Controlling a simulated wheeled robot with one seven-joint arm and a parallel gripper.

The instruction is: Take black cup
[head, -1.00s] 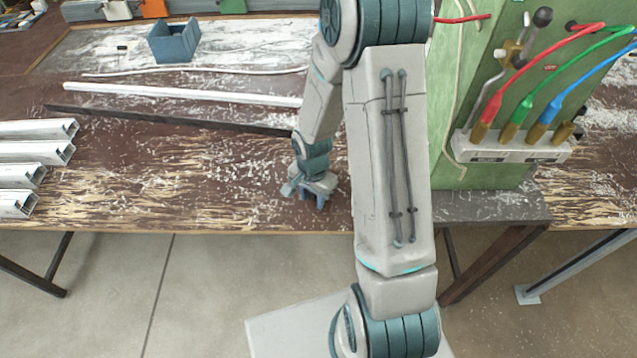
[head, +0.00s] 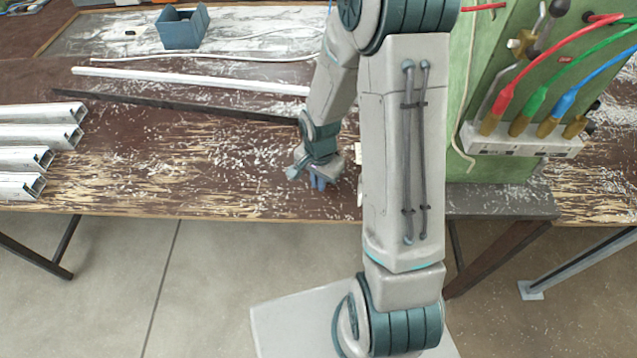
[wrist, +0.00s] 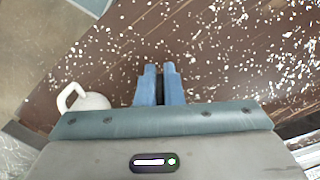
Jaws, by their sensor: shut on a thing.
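My gripper (head: 319,183) is low over the front part of the brown bench (head: 190,175) in the head view. In the wrist view its two blue fingers (wrist: 160,84) are close together, shut on a narrow dark piece (wrist: 160,88). I take this to be part of the black cup; the rest of the cup is hidden by the fingers and the gripper body. A white cup (wrist: 88,102) with a handle is to the left of the fingers in the wrist view, apart from them. In the head view only a pale sliver shows beside my arm.
Metal profiles (head: 35,135) lie at the bench's left. A white strip (head: 190,80) and a dark bar (head: 170,108) lie behind my gripper. A blue box (head: 182,30) is at the back. A green panel (head: 545,75) with coloured hoses stands at the right.

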